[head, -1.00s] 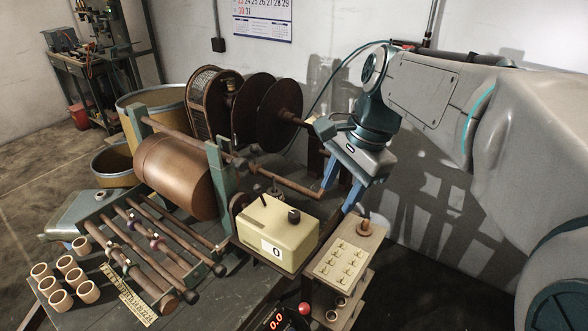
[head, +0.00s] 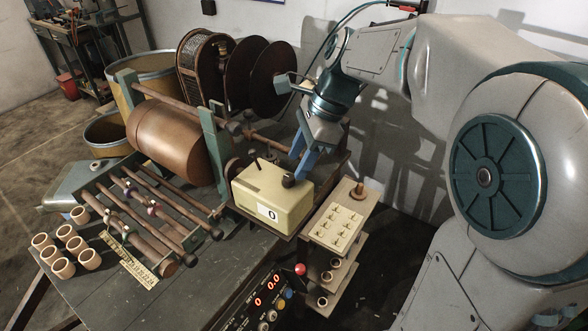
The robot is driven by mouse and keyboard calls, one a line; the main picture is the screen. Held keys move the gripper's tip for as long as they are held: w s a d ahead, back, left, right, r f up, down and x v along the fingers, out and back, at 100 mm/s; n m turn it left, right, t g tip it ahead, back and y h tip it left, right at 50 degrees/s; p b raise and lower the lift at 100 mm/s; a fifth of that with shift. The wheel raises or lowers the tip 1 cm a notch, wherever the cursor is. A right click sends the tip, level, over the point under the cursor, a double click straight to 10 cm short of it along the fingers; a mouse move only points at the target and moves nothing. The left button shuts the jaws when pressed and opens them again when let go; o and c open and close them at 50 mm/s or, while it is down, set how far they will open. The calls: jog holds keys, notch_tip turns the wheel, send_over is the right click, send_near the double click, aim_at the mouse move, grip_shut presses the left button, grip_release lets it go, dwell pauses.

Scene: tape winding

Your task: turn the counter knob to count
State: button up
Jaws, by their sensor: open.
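The counter is a cream box (head: 262,194) on the machine bench, with a white label reading 0 on its front face. A dark knob (head: 288,181) stands on its top at the right, and a small dark lever (head: 256,162) stands at the back left. My gripper (head: 299,168) points down with blue fingers just above and behind the dark knob. The fingers are open. One finger largely hides the other, so I cannot tell whether they touch the knob or are around it.
A hook board (head: 340,226) stands right of the counter. A red button (head: 300,269) and a control panel (head: 262,303) with red digits are in front. The copper drum (head: 168,148) and dark reels (head: 268,82) are behind left. Several clay-coloured cups (head: 70,250) sit at the left.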

aim_at(290, 177)
jog(key=shift+x, duration=1.9)
grip_shut()
